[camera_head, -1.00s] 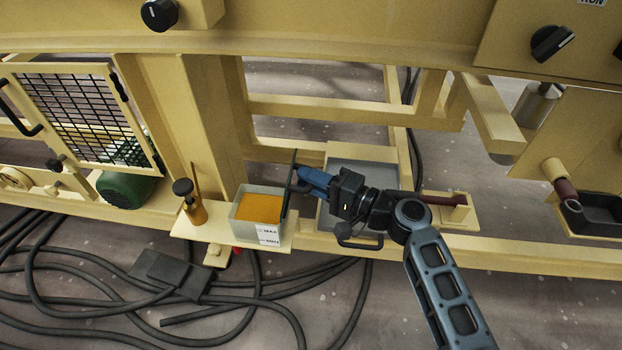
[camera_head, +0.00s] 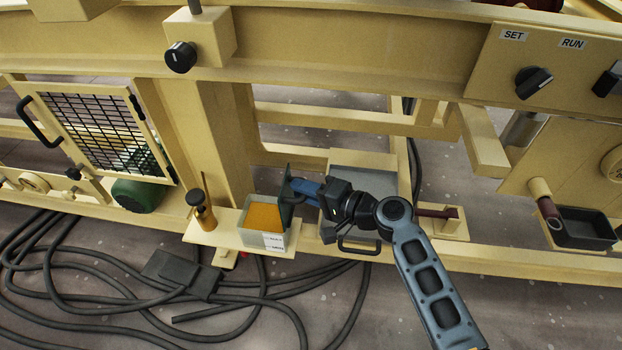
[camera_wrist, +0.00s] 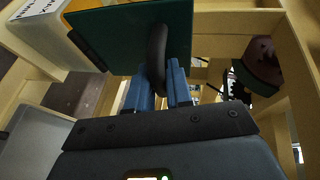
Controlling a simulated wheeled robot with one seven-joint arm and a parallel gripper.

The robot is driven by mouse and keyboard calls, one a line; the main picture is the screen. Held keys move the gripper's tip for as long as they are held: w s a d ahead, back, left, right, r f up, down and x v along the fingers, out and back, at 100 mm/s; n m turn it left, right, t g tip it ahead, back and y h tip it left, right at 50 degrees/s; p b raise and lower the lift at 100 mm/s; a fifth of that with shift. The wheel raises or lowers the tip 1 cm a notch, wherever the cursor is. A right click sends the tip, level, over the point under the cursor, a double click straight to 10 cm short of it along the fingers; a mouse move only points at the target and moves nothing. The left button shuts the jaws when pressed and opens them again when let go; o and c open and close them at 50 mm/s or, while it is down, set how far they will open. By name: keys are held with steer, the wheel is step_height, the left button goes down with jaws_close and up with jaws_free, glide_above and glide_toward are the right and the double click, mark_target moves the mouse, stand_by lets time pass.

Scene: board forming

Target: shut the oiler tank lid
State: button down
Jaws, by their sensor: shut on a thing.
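The oiler tank (camera_head: 265,240) is a pale box with a label on its front, on a cream ledge. Orange oil (camera_head: 263,217) shows through its open top. Its dark green lid (camera_head: 286,205) stands steeply at the tank's right side, tilted a little left over the opening. In the wrist view the lid (camera_wrist: 120,35) is a green plate with a black curved handle (camera_wrist: 156,55). My gripper (camera_head: 305,188) is right of the lid. Its blue fingers (camera_wrist: 158,88) are shut on the handle.
A brass oil can (camera_head: 204,215) with a black knob stands left of the tank. A grey tray (camera_head: 365,180) lies below my wrist, with a black handle (camera_head: 358,247) in front. Black cables (camera_head: 110,290) cover the floor at left. Cream beams frame the space behind.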

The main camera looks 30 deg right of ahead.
mark_target(285, 183)
steer(key=a+g+p, duration=0.1)
steer(key=p, duration=0.2)
steer(key=w+a+r+g+h+p, duration=0.1)
steer(key=p, duration=0.2)
steer(key=w+a+n+h+p, duration=0.1)
steer(key=p, duration=0.3)
steer(key=shift+w+a+r+g, duration=0.1)
steer(key=shift+w+r+g, duration=0.05)
steer(key=shift+r+g, duration=0.25)
steer(key=w+a+f+g+h, duration=0.1)
steer(key=a+g+h, duration=0.1)
steer(key=w+a+f+n+g+h+p, duration=0.1)
steer(key=w+a+f+g+h, duration=0.1)
steer(key=h, duration=0.1)
steer(key=w+a+f+n+g+h+p, duration=0.1)
steer(key=a+f+h, duration=0.1)
steer(key=shift+w+a+f+g, duration=0.2)
steer(key=shift+w+a+g, duration=0.1)
steer(key=shift+w+g, duration=0.1)
steer(key=f+h+b, duration=0.1)
steer(key=b, duration=0.1)
steer(key=a+g+h+b, duration=0.1)
steer(key=b, duration=0.1)
steer(key=shift+w+f+n, duration=0.4)
steer(key=shift+a+f+b, duration=0.15)
steer(key=shift+f+b, duration=0.2)
steer(key=shift+b, duration=0.55)
steer(key=shift+r, duration=0.2)
steer(key=c, duration=1.1)
jaws_free()
